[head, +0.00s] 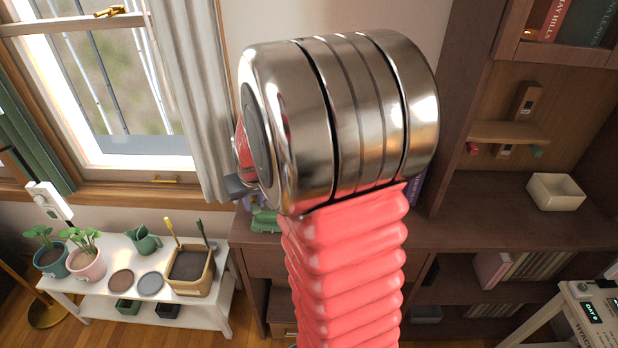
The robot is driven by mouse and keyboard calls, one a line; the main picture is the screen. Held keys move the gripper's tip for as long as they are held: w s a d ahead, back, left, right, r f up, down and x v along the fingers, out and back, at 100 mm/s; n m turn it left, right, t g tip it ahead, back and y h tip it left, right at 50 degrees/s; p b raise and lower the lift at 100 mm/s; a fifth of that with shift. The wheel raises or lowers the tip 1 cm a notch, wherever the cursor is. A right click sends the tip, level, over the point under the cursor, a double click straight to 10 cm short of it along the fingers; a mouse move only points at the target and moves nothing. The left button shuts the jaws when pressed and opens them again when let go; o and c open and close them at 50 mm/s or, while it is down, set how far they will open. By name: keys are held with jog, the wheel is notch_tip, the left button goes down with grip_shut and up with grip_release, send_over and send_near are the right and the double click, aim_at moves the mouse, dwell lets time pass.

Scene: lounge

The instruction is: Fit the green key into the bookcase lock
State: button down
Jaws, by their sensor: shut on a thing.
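The bookcase (451,218) is dark brown wood and fills the right side of the head view. A small wooden ledge (508,132) is in its open bay, with a small red piece (473,149) and a small green piece (537,151) at its two ends. I cannot tell whether the green piece is the green key. A wooden block with a grey mark (526,101) stands on the ledge; I cannot make out a lock. My metal arm joint and red sleeve block the middle. I cannot make out my gripper behind them; a dark grey piece shows at the joint's left.
A white box (555,192) sits on the bookcase's counter. A green object (265,220) is partly hidden behind my arm. A white bench (84,272) with potted plants stands under the window at left. A white stand (588,318) is at lower right.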

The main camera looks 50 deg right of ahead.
jog(key=w+a+n+y, duration=0.1)
jog(key=w+a, duration=0.3)
jog(key=a, duration=0.6)
jog(key=w+a+f+n, duration=0.1)
jog(key=w+a+n, duration=0.2)
jog(key=a, duration=0.7)
jog(key=shift+w+a+f+n+y, duration=0.15)
jog(key=shift+w+a+n+y, duration=0.2)
jog(key=shift+w, duration=0.25)
jog(key=shift+a, duration=0.1)
